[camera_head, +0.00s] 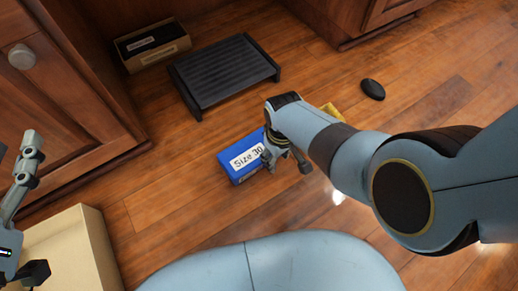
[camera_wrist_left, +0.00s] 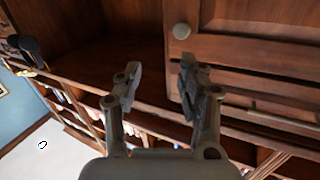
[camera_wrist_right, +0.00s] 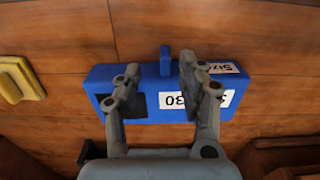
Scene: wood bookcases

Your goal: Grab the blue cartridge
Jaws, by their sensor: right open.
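The blue cartridge (camera_head: 228,164) is a blue box with a white "Size 30" label, lying on the wooden floor. In the right wrist view the blue cartridge (camera_wrist_right: 150,112) shows its label, a dark patch and a small raised blue tab. My right gripper (camera_head: 287,163) is open over the cartridge and hides part of it. In the right wrist view the tab lies between the fingers of my right gripper (camera_wrist_right: 157,75), with gaps on both sides. My left gripper (camera_wrist_left: 160,78) is open and empty, away from the cartridge, near the wooden cabinets.
A black step stool (camera_head: 225,70) and a cardboard box (camera_head: 157,57) with dark contents stand behind the cartridge. A yellow object (camera_wrist_right: 20,78) lies beside it. A black mouse-shaped object (camera_head: 373,89) lies farther right. A beige box (camera_head: 97,245) stands at lower left.

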